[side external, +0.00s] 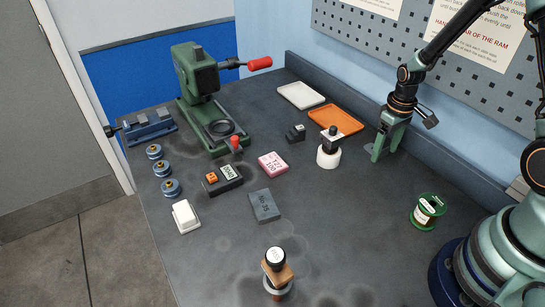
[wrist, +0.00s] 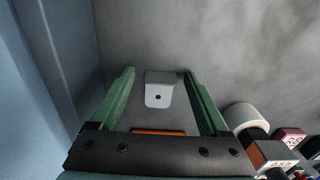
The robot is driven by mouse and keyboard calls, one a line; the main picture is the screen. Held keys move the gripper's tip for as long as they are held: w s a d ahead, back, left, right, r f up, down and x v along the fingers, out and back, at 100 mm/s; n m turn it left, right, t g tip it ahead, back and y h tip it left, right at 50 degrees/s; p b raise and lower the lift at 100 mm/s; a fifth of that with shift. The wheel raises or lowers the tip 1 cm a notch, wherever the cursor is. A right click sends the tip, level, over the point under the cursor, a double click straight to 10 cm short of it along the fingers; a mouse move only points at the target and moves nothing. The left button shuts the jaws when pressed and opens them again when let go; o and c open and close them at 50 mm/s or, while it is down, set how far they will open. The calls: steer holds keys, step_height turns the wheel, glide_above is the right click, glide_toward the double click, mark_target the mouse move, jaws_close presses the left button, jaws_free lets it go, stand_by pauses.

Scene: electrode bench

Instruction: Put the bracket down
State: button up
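The bracket (wrist: 158,94) is a small pale grey angle piece with a dark hole in its lighter face. In the wrist view it sits between the two green fingers of my gripper (wrist: 159,80), with a visible gap on each side. It appears to rest on the dark bench. My gripper is open around it and looks empty. In the side view my gripper (side external: 388,140) is low over the bench, right of the orange tray, with its fingertips at or near the surface.
The orange tray (side external: 336,120) and a white tray (side external: 301,95) lie along the back. A white cylinder with a dark-handled stamp (side external: 328,158) stands left of my gripper. A green spool (side external: 427,211) is nearer my base. A green press (side external: 200,90) stands far left.

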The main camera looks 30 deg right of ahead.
steer(key=shift+r, duration=0.1)
step_height(320, 180, up, 11)
steer(key=s+a+r+t, duration=0.2)
steer(key=s+a+r, duration=0.1)
steer(key=a+r, duration=0.3)
steer(key=s+a+r+t, duration=0.3)
steer(key=a+r, duration=0.3)
steer(key=r, duration=0.1)
steer(key=shift+s+a+r+t, duration=0.25)
steer(key=shift+s+a+t, duration=0.05)
steer(key=shift+s+a, duration=0.1)
